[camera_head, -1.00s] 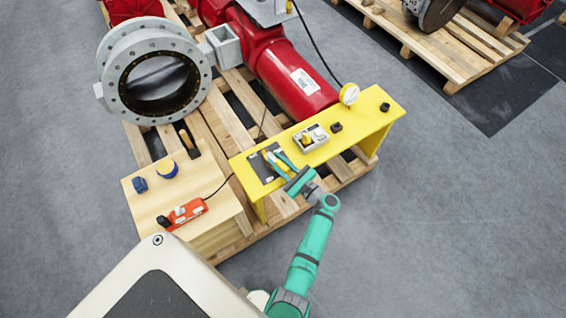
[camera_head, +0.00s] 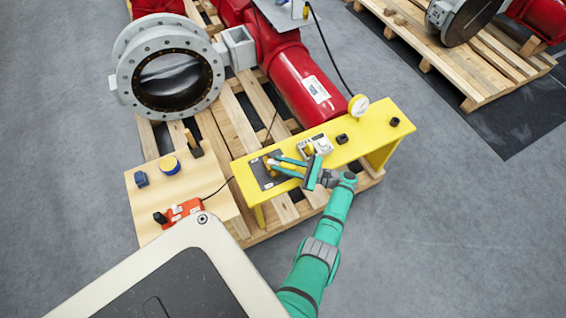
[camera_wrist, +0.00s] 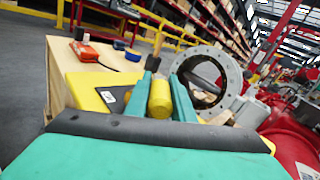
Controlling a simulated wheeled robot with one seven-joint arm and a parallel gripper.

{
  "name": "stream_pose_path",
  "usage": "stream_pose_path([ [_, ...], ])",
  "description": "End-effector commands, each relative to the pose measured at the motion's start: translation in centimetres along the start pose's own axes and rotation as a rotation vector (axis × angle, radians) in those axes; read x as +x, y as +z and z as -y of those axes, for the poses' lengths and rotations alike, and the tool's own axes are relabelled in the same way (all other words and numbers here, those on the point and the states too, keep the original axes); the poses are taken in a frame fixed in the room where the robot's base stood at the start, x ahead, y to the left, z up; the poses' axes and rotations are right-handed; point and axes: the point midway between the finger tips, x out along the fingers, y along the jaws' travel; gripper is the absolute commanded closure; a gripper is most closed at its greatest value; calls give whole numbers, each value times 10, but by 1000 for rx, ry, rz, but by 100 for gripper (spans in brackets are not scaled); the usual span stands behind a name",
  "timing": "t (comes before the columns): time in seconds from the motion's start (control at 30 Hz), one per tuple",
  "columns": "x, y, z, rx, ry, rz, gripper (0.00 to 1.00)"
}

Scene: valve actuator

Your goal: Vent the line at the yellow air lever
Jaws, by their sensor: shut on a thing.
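The yellow air lever (camera_head: 288,165) is mounted on a dark plate (camera_head: 262,180) on the left part of the yellow bench (camera_head: 356,137). My gripper (camera_head: 280,165) reaches it from the right with its two teal fingers around the lever. In the wrist view the yellow lever (camera_wrist: 160,99) stands between the fingertips of my gripper (camera_wrist: 160,85), and the fingers are shut on it. The lever's pivot is partly hidden by the fingers.
A flanged valve (camera_head: 170,70) stands behind.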

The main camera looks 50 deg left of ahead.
Motion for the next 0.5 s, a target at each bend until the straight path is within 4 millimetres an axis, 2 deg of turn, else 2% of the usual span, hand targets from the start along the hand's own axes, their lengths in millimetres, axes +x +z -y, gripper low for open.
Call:
stream_pose_path([
  [0.47,3,-1,0,-1,13,-2,100],
  [0.5,3,-1,0,-1,13,-2,69],
])
